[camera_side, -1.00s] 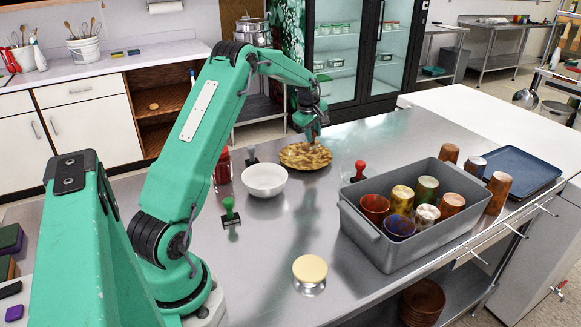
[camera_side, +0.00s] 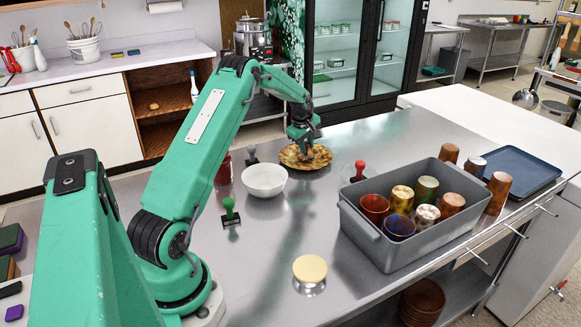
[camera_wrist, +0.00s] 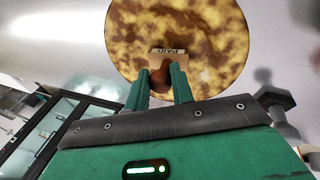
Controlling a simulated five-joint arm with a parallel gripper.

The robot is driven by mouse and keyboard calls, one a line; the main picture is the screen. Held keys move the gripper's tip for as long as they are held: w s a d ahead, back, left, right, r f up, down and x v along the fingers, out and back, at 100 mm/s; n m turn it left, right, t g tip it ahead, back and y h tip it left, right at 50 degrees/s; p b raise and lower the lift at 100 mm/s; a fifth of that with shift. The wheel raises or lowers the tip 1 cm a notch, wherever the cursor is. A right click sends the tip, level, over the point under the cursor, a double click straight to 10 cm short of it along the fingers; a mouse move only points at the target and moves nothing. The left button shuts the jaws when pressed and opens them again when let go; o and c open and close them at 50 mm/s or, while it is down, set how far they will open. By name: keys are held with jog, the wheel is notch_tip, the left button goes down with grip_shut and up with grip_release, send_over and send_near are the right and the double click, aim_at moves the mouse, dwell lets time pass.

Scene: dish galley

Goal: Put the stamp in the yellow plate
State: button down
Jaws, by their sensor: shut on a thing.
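The yellow plate (camera_side: 318,160), mottled yellow and brown, lies on the steel counter beyond the white bowl. It fills the upper middle of the wrist view (camera_wrist: 215,25). My gripper (camera_side: 304,152) is low over the plate. In the wrist view, its green fingers (camera_wrist: 161,78) are shut on a brown-handled stamp (camera_wrist: 168,58), whose end is lettered and reaches over the plate. The fingers hide part of the stamp. I cannot tell whether its end touches the plate.
A white bowl (camera_side: 264,180), a dark stamp (camera_side: 251,156), a green stamp (camera_side: 230,212) and a red stamp (camera_side: 359,170) stand around. A grey bin (camera_side: 395,252) of cups is at right. A round cream-topped thing (camera_side: 310,269) stands in front.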

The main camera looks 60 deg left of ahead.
jog(key=shift+f, duration=0.2)
jog(key=c, duration=1.2)
grip_release()
jog(key=shift+r, duration=0.15)
jog(key=v, duration=1.2)
jog(key=shift+r, duration=0.1)
